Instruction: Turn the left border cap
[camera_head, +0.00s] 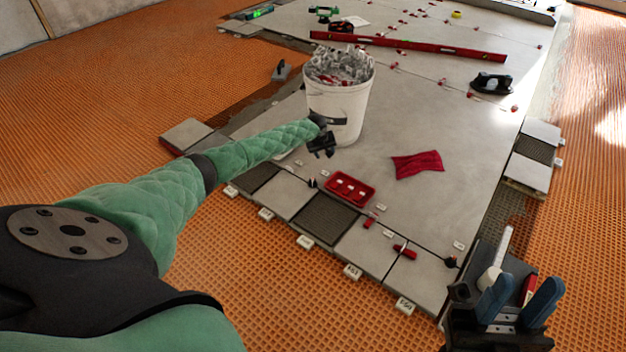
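Two small dark caps stand along the near border of the tiled floor: one at the left (312,183), just left of the red tray, and one at the right (450,261). I take the left one for the left border cap; its turn angle is too small to read. My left gripper (321,143) is above and behind it, in front of the white bucket, apart from the cap; its fingers are too small and dark to judge. My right gripper (521,301) is at the lower right, its blue fingers apart, with a red piece showing between them.
The white bucket (335,112) full of grey clips stands behind my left gripper. A red tray (349,189) and a red cloth (417,165) lie on the tiles. A long red level (410,45) lies farther back. Small labelled blocks (353,271) line the near edge.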

